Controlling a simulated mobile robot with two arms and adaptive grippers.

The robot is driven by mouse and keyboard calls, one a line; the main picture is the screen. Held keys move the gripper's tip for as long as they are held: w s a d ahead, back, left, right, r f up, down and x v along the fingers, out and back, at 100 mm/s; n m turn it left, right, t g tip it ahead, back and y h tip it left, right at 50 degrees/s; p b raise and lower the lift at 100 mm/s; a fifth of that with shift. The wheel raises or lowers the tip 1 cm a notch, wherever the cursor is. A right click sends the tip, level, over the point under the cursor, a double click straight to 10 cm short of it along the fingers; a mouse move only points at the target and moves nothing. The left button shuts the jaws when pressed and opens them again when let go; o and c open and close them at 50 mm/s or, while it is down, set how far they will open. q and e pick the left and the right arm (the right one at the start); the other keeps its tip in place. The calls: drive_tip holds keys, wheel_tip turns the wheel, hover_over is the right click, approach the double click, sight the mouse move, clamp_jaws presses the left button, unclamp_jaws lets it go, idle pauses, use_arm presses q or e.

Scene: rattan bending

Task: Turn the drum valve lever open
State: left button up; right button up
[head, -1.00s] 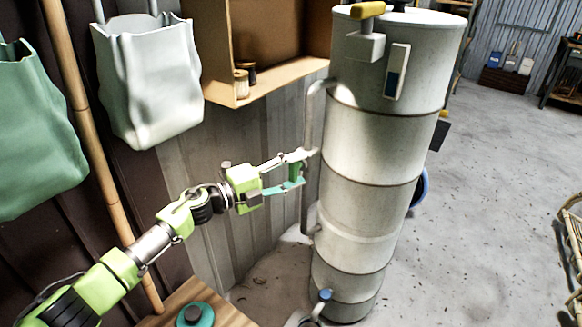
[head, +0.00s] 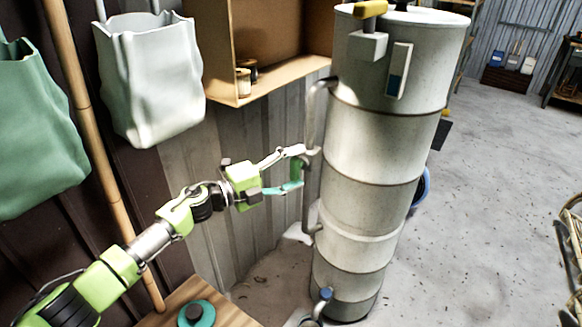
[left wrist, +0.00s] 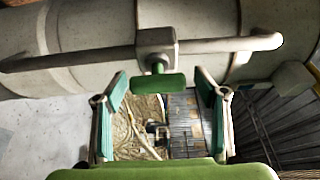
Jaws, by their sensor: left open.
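A tall grey drum (head: 375,150) stands at centre right in the head view, with a bent grey pipe (head: 309,115) down its left side. In the left wrist view the pipe (left wrist: 220,44) crosses in front of the drum (left wrist: 95,22). A square valve block (left wrist: 157,46) sits on the pipe, with a green lever (left wrist: 158,83) on a short stem. My left gripper (head: 300,168) is open beside the pipe. In the wrist view its fingers (left wrist: 160,90) stand on either side of the lever, with gaps on both sides. My right gripper is out of view.
A yellow handle (head: 369,9) tops the drum, and a blue-capped fitting (head: 325,294) is near its foot. A wooden shelf box (head: 270,50) and a white bag (head: 148,80) hang above my left arm. Open floor (head: 480,220) lies right of the drum.

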use_arm(q)
drive_tip(key=v, duration=1.2)
drive_tip(key=shift+w+r, duration=0.1)
